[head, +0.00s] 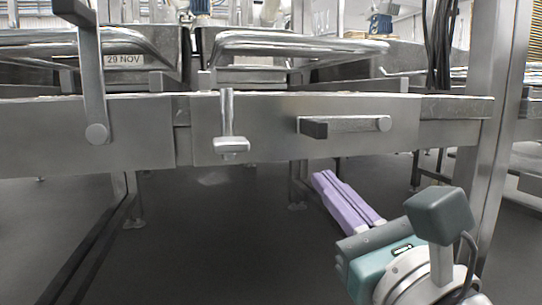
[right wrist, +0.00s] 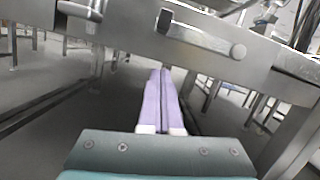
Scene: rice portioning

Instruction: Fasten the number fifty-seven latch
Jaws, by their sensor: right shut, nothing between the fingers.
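No number fifty-seven is readable on any latch. A flat metal lever (head: 350,124) with a dark grip lies horizontal on the steel front panel, its pivot at the right end. In the right wrist view this lever (right wrist: 205,37) is at the top. A second lever (head: 94,85) stands nearly upright at the left, pivot at the bottom. Between them a rod with a small metal block (head: 231,145) hangs on the panel. My right gripper (head: 323,178), with purple fingers, is shut and empty below the horizontal lever, apart from it; its fingertips (right wrist: 161,72) point towards the panel.
The steel panel (head: 150,130) spans the view. Behind it are metal bins, one labelled 29 NOV (head: 124,59). A steel post (head: 492,130) stands at the right, close to my right arm. Table legs stand underneath; the dark floor (head: 220,230) below is largely clear.

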